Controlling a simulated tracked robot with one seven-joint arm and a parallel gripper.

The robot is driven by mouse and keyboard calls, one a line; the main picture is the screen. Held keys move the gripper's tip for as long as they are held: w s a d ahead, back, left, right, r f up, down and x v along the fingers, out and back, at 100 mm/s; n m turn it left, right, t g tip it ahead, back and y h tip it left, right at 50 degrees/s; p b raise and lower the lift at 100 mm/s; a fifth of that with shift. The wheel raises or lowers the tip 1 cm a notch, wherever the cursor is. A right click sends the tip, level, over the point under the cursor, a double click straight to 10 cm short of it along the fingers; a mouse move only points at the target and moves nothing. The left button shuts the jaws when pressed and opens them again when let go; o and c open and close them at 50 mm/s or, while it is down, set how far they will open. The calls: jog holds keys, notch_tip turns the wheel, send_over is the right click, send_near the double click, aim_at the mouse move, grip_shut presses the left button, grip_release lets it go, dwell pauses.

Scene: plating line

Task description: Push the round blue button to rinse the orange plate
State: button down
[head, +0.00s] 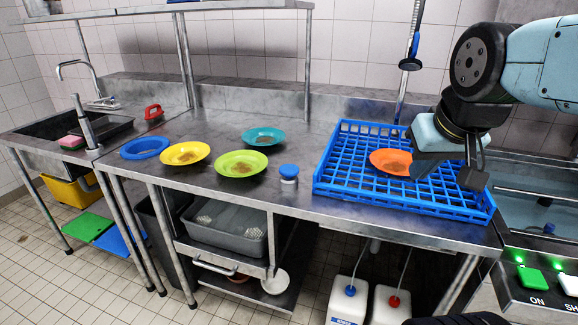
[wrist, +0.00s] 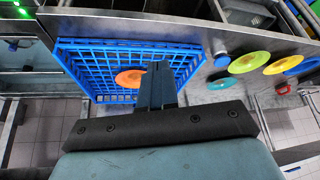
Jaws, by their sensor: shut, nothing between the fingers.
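The orange plate (head: 384,157) lies in the blue rack (head: 340,185), with a brown smear in its middle; it also shows in the wrist view (wrist: 128,78). A round blue button (head: 289,171) on a pale grey base stands on the steel counter, just left of the rack. It shows in the wrist view (wrist: 221,61) as a blue disc. My gripper (head: 472,179) is above the right part of the rack, right of the orange plate and well away from the button. Its fingers (wrist: 155,84) are together and empty. It partly covers the plate's right edge in the head view.
Yellow (head: 180,153), green (head: 240,163) and teal (head: 263,137) plates and a blue ring-shaped dish (head: 144,148) lie left of the button. A hanging sprayer (head: 411,55) rises behind the rack. A panel with a lit green button (head: 532,278) is at right.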

jog(key=w+a+n+y, duration=0.1)
jog(key=w+a+y, duration=0.1)
jog(key=w+a, duration=0.5)
jog(key=w+a+y, duration=0.3)
jog(key=w+a, duration=0.2)
jog(key=w, duration=0.5)
jog(key=m+y, duration=0.1)
jog(key=y, duration=0.1)
send_over(292, 169)
notch_tip(292, 169, down, 8)
jog(key=shift+s+r+t, duration=0.1)
jog(key=shift+r+t, duration=0.1)
jog(key=shift+t, duration=0.2)
jog(key=shift+f, duration=4.4)
jog(key=shift+f, duration=0.35)
